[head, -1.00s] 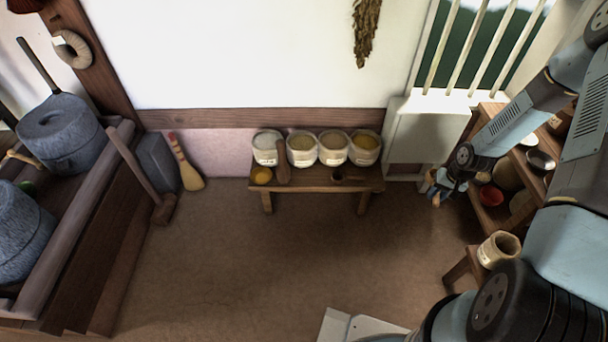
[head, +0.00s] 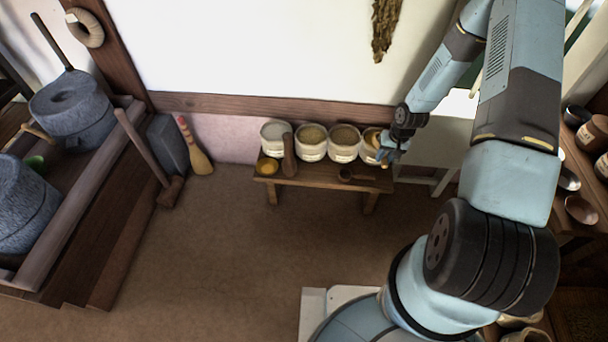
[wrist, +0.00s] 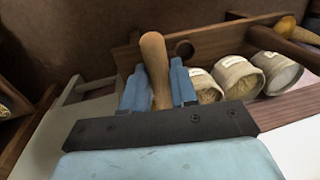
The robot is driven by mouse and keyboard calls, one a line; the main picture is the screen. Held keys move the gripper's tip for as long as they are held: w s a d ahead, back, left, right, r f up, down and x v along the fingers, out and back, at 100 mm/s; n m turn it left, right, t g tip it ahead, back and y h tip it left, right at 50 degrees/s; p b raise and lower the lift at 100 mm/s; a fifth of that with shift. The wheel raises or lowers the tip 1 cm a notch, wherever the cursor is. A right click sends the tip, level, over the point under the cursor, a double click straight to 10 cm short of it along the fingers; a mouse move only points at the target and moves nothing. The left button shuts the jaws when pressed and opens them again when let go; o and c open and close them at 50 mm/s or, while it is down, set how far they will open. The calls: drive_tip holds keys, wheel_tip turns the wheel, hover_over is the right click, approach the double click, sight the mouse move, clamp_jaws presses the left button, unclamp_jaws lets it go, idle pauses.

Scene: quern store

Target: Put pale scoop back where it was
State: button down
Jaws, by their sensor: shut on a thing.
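My gripper (head: 388,157) is above the right end of the low bench (head: 320,174) in the head view, at the rightmost sack (head: 369,152). In the wrist view my gripper (wrist: 158,80) has its blue fingers shut on the pale scoop (wrist: 154,60). Only a smooth, rounded, light wooden length of it shows between the fingers; I cannot make out its other end. In the head view the gripper largely covers it.
Several open sacks (head: 312,146) stand in a row along the bench's back, against the wall. A brown wooden piece (head: 289,156) and a yellow round thing (head: 268,165) are at its left end. A hand brush (head: 196,150) leans left. The floor in front is clear.

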drive_tip(key=shift+a, duration=0.65)
drive_tip(key=shift+s+a+f+n+h, duration=0.15)
drive_tip(key=shift+s+a, duration=0.15)
drive_tip(key=shift+s, duration=0.2)
drive_tip(key=shift+s+a+f+n+h, duration=0.15)
drive_tip(key=shift+s+a, duration=0.15)
drive_tip(key=shift+s, duration=0.15)
drive_tip(key=shift+f, duration=0.1)
